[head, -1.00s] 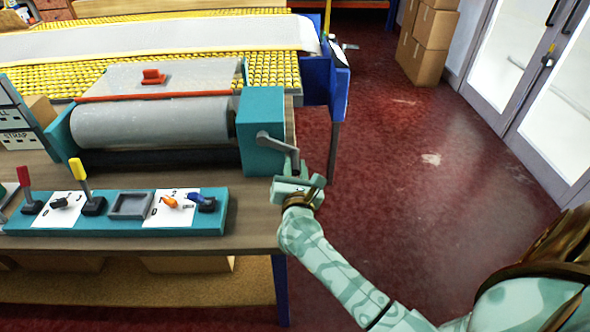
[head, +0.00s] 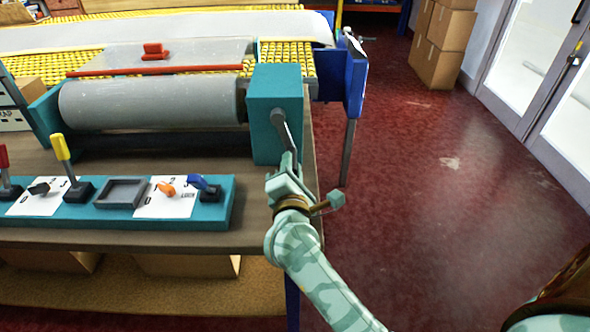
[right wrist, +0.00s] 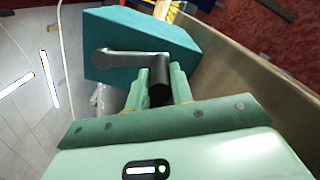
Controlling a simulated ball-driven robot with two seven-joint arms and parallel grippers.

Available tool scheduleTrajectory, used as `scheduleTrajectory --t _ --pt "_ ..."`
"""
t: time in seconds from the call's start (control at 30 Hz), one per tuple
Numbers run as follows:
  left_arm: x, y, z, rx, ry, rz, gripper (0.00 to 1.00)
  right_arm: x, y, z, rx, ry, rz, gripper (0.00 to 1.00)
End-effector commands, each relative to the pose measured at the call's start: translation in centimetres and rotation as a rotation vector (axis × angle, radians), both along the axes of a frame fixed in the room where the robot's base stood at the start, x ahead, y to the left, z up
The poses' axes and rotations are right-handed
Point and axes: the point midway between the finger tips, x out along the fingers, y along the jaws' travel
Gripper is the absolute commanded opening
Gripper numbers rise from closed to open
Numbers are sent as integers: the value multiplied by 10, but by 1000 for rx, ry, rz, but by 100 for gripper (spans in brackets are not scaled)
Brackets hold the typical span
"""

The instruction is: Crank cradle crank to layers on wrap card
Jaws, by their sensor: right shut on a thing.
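The grey crank (head: 280,124) is on the end of the teal housing (head: 262,90) beside the large grey roller (head: 150,103). Its arm points downward in the head view. My right gripper (head: 288,166) is shut on the crank's handle, at the housing's lower right. In the right wrist view the dark handle (right wrist: 159,88) stands between my gripper's fingers (right wrist: 160,80), with the crank arm (right wrist: 122,57) running left across the housing (right wrist: 140,25). My left gripper is out of view.
A teal control panel (head: 110,220) with a yellow lever (head: 62,150), a blue lever (head: 205,186) and white dial cards (head: 166,208) lies along the table's front. A blue post (head: 354,85) stands right of the housing. The red floor (head: 440,220) to the right is clear.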

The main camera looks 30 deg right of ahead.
Motion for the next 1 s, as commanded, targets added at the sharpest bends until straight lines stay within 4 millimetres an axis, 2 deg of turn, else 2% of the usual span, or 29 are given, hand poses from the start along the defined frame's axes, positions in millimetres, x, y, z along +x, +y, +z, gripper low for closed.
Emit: scheduleTrajectory --t 0.03,0.67,0.7,0.77,1.0 --pt "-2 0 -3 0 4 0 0 1 3 -7 2 12 2 0" --pt "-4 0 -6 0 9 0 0 3 7 -7 -1 14 5 0" --pt "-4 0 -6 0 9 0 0 3 7 -7 -1 14 5 28" --pt "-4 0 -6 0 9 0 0 3 7 -7 0 13 5 44" --pt "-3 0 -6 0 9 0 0 3 6 -4 -3 9 3 44"
